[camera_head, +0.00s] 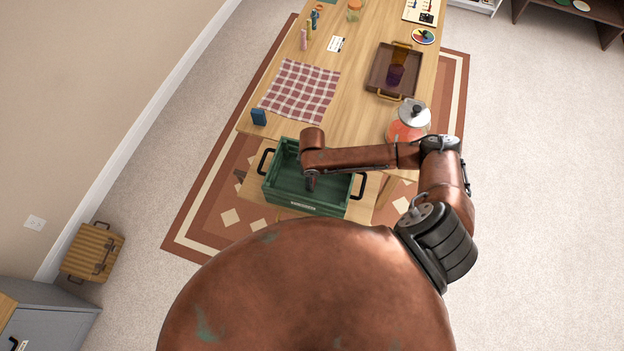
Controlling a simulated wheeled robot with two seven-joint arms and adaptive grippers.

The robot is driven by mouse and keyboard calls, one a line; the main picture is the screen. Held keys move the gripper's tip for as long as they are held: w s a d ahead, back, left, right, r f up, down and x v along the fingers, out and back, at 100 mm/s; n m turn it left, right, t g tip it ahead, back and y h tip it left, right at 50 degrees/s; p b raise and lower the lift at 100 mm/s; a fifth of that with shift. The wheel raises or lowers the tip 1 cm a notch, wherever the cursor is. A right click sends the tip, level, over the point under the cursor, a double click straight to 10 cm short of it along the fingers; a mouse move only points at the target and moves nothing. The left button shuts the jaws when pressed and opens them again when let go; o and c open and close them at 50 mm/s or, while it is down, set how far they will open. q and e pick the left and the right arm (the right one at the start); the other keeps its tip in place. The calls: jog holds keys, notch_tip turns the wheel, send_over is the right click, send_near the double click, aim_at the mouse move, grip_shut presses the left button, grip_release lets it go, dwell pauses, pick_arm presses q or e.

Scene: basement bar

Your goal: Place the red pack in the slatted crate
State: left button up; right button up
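The green slatted crate (318,209) with black end handles stands on a low wooden surface at the near end of the long table. My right arm comes in from the right and reaches over the crate. Its gripper (311,184) points down into the crate, seen from above and behind. Its fingers are too small and covered to tell whether they are open or shut, or hold something. I see no red pack; part of the crate's inside is hidden by my arm. My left gripper is not in view.
On the wooden table (355,130) are a small blue pack (259,117), a checked cloth (300,90), a brown tray (374,82) with a dark glass, and a lidded glass jar (402,131) close to my arm. A slatted wooden case (92,252) lies on the floor left.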

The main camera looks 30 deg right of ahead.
jog(key=shift+f, duration=0.1)
jog(key=o, duration=1.2)
notch_tip(320, 180, up, 12)
jog(key=shift+r+p, duration=0.15)
jog(key=shift+p, duration=0.2)
